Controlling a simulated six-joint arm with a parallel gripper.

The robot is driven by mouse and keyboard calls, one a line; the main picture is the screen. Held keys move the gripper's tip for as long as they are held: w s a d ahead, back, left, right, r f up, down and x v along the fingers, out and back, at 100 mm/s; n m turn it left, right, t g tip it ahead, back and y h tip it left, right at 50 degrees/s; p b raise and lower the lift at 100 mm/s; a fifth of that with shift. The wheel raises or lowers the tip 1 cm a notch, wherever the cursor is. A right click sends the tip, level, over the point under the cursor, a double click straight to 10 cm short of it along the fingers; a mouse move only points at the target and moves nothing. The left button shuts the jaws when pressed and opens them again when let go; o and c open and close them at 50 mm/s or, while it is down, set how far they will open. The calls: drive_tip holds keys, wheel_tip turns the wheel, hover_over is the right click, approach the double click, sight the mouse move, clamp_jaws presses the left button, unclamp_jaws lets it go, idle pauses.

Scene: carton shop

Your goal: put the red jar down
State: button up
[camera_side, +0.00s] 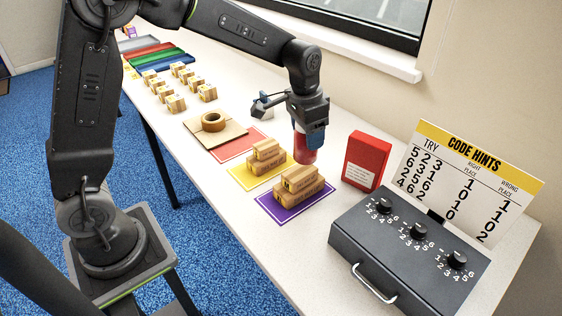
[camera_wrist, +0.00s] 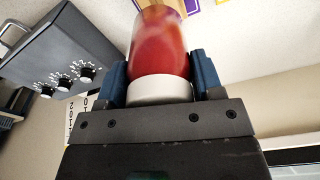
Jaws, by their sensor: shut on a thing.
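The red jar (camera_wrist: 160,50) has a see-through body with red inside and a white lid (camera_wrist: 160,90). My gripper (camera_side: 308,125) is shut on the jar, with its blue fingers on both sides of the lid end, as the wrist view shows (camera_wrist: 160,82). In the side view the jar (camera_side: 304,150) hangs upright below my gripper, behind the stacks of small cartons and left of the red box. I cannot tell whether its bottom touches the table.
Carton stacks stand on the yellow mat (camera_side: 240,178) and the purple mat (camera_side: 266,199). A red mat (camera_side: 225,150) lies further left, by a tape roll (camera_side: 213,121). The red box (camera_side: 366,160), the code hints sign (camera_side: 470,180) and a grey dial box (camera_side: 400,260) are at right.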

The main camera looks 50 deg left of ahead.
drive_tip(key=w+a+n+g+y, duration=0.1)
drive_tip(key=a+n, duration=2)
drive_tip(key=a, duration=0.9)
drive_tip(key=shift+w+a+f+y, duration=0.15)
drive_tip(key=shift+a+f+y, duration=0.1)
drive_tip(key=shift+y, duration=0.15)
drive_tip(key=w+d+f, duration=0.2)
drive_tip(key=w+f, duration=0.1)
drive_tip(key=w+d+f, duration=0.2)
drive_tip(key=d+f, duration=0.1)
drive_tip(key=w+d+f, duration=0.3)
drive_tip(key=f, duration=0.1)
drive_tip(key=shift+w, duration=0.3)
drive_tip(key=shift+f, duration=0.3)
